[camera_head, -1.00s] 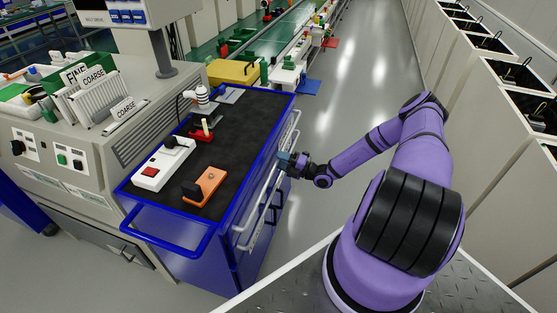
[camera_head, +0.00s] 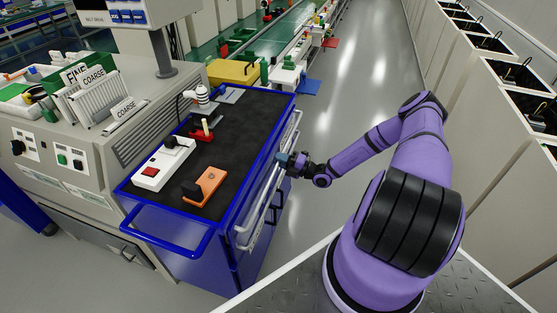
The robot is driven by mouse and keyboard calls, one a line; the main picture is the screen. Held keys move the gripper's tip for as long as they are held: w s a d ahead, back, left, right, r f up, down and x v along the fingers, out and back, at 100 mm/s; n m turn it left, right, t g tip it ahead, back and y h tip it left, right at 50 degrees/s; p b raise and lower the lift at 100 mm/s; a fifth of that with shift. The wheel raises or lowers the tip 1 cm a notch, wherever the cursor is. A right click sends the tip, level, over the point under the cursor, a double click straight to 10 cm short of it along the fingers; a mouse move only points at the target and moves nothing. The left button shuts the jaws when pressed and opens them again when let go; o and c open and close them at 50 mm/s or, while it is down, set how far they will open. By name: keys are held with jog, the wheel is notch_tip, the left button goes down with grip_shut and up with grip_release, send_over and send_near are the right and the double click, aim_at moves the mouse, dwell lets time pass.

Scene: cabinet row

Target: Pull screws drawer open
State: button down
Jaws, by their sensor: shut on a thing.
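A blue tool cart (camera_head: 190,255) with a black top stands left of my arm. Its right side carries long pale drawer handles (camera_head: 266,190), one above another. My gripper (camera_head: 283,158) is at the far half of this side, shut on a pale handle bar. The bar stands slightly out from the cart side. The fingertips are small and partly hidden by the wrist. The drawer fronts are seen steeply from above, and I cannot read any label that names the screws drawer.
On the cart top lie a white box with a red button (camera_head: 163,165), an orange block (camera_head: 208,186) and a red tool (camera_head: 202,133). A blue push rail (camera_head: 170,241) juts from the near end. Clear grey floor (camera_head: 345,75) lies right of the cart, with cabinets (camera_head: 480,110) beyond.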

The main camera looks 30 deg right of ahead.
jog(key=r+v, duration=0.2)
jog(key=v, duration=1)
jog(key=r+v, duration=0.3)
jog(key=v, duration=1)
jog(key=shift+s+d, duration=0.45)
jog(key=shift+f, duration=0.1)
jog(key=c, duration=1.1)
grip_release()
jog(key=v, duration=1)
jog(key=shift+s+d, duration=0.25)
jog(key=shift+s, duration=0.05)
jog(key=shift+f, duration=0.1)
